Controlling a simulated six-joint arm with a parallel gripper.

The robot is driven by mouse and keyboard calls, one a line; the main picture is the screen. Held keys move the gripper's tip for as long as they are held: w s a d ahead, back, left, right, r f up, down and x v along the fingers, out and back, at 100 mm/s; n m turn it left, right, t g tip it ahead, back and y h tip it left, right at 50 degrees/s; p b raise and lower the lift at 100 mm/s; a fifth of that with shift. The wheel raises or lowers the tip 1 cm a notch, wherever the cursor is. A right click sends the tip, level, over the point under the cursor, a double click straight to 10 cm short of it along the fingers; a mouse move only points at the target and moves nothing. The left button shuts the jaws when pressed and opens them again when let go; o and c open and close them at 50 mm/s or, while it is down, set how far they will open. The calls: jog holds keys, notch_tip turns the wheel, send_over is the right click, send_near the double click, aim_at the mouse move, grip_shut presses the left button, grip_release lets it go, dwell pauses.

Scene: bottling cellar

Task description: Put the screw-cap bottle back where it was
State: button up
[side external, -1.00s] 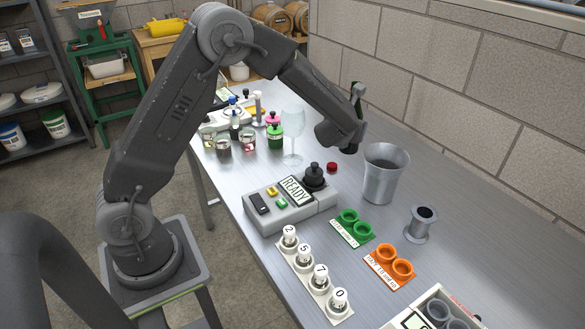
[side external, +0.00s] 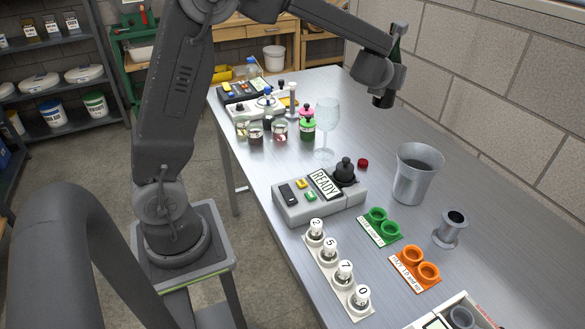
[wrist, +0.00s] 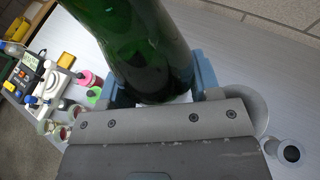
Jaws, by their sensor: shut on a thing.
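A dark green bottle (side external: 394,48) is held upright in my gripper (side external: 388,78), in the air above the far right part of the metal bench. My gripper is shut on the bottle low on its body; the neck rises above the jaws and the base shows just below them. In the wrist view the green bottle (wrist: 140,45) fills the upper middle, between the blue-grey jaws (wrist: 155,90).
A metal bucket (side external: 417,172) stands below my gripper, with a small grey flanged cup (side external: 451,228) nearer. A wine glass (side external: 327,122), small jars (side external: 272,131) and a control box reading READY (side external: 317,196) stand left. Green (side external: 378,222) and orange holders (side external: 412,264) lie in front.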

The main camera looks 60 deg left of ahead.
jog(key=s+a+n+g+y, duration=0.25)
jog(key=s+a, duration=0.35)
jog(key=s, duration=0.4)
jog(key=s+a+f+n+g+y, duration=0.1)
jog(key=s+a+n+g, duration=0.3)
jog(key=s, duration=0.6)
jog(key=s+a+n+g+y, duration=0.2)
jog(key=s+a, duration=0.5)
jog(key=s, duration=0.3)
notch_tip(320, 180, down, 10)
jog(key=shift+t, duration=0.25)
jog(key=shift+w+d+f, duration=0.95)
jog(key=shift+w+f, duration=0.75)
jog(key=shift+f, duration=0.15)
jog(key=shift+w+d+f, duration=0.95)
jog(key=shift+w+f, duration=0.8)
jog(key=shift+f, duration=0.15)
jog(key=shift+w+d+f, duration=0.95)
jog(key=shift+w+f, duration=0.75)
jog(key=shift+f, duration=0.15)
jog(key=shift+f, duration=0.1)
jog(key=o, duration=1.2)
jog(key=shift+c, duration=0.2)
